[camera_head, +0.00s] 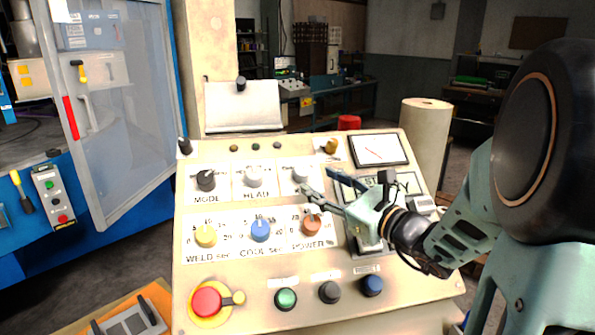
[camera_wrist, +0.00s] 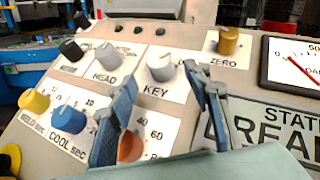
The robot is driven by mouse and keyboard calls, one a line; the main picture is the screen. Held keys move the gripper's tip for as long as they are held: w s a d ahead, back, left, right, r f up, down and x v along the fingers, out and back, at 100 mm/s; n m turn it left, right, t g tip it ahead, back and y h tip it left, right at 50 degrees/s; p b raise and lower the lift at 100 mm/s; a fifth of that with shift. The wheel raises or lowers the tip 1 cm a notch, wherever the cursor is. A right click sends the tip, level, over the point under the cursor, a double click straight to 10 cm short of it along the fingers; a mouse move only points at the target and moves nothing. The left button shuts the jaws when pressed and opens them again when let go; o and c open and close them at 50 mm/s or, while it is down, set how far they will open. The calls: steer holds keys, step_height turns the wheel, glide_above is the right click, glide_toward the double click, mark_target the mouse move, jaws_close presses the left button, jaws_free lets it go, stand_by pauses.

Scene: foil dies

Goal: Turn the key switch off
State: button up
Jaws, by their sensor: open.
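The key switch (camera_wrist: 160,66) is a grey-white knob on a white plate marked KEY, in the upper row of the sloped panel. It also shows in the head view (camera_head: 300,174), just left of my gripper. My gripper (camera_head: 315,180) is open, its two dark fingers spread and nothing held. In the wrist view my gripper (camera_wrist: 161,76) has one fingertip either side of the knob as seen, with the knob beyond them. I see no finger touching it. The knob's exact turned position cannot be told.
A similar HEAD knob (camera_wrist: 108,55) and a black MODE knob (camera_head: 206,180) stand to the left. A brass ZERO knob (camera_wrist: 228,40) and a dial meter (camera_head: 379,150) are to the right. Below are yellow, blue and orange POWER (camera_head: 311,225) knobs. A red mushroom button (camera_head: 207,301) is lower left.

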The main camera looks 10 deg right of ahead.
mark_target(308, 174)
steer(key=x, duration=0.7)
steer(key=shift+w+a, duration=0.1)
steer(key=shift+a, duration=0.05)
steer(key=c, duration=1.2)
